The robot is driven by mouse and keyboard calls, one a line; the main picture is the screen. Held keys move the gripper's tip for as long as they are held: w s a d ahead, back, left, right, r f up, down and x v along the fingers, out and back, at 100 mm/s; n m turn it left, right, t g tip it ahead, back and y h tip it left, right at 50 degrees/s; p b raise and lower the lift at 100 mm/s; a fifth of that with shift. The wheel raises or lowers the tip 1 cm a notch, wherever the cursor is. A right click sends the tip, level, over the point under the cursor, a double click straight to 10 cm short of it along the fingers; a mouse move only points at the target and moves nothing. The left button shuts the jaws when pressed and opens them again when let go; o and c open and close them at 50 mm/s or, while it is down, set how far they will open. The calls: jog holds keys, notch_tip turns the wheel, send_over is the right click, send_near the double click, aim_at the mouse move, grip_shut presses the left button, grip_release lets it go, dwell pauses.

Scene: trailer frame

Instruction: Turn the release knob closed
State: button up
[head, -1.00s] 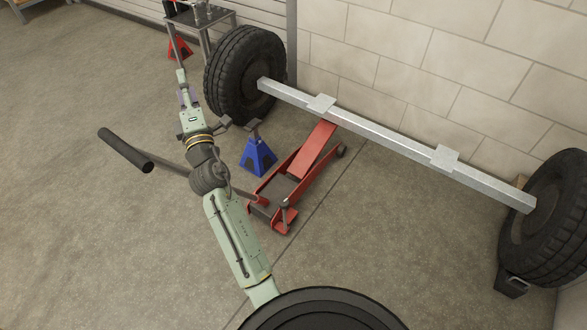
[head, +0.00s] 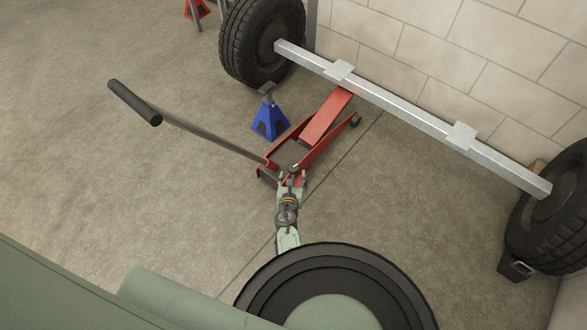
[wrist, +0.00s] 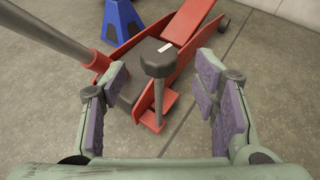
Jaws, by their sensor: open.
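The release knob (wrist: 156,57) is a dark knob with a white mark on top of an upright rod. It stands at the near end of the red floor jack (head: 326,119). In the wrist view the knob sits between and beyond the two purple-padded fingers of my gripper (wrist: 163,110). The fingers are apart and do not touch the knob. In the head view my gripper (head: 291,179) is at the jack's near end and partly hides the knob. The jack's long handle (head: 205,132) slopes up to the left, ending in a black grip.
A blue jack stand (head: 270,120) stands beside the jack. A silver axle beam (head: 400,112) with a tyre (head: 245,45) at its far left end runs above the jack's far end, near the block wall.

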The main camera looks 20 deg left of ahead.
aim_at(293, 169)
jog(key=b+x, duration=0.2)
jog(key=x, duration=0.4)
jog(key=shift+s+f, duration=0.1)
jog(key=shift+w+a+f, duration=0.1)
jog(key=shift+w, duration=0.3)
jog(key=shift+c, duration=0.6)
jog(key=c, duration=1)
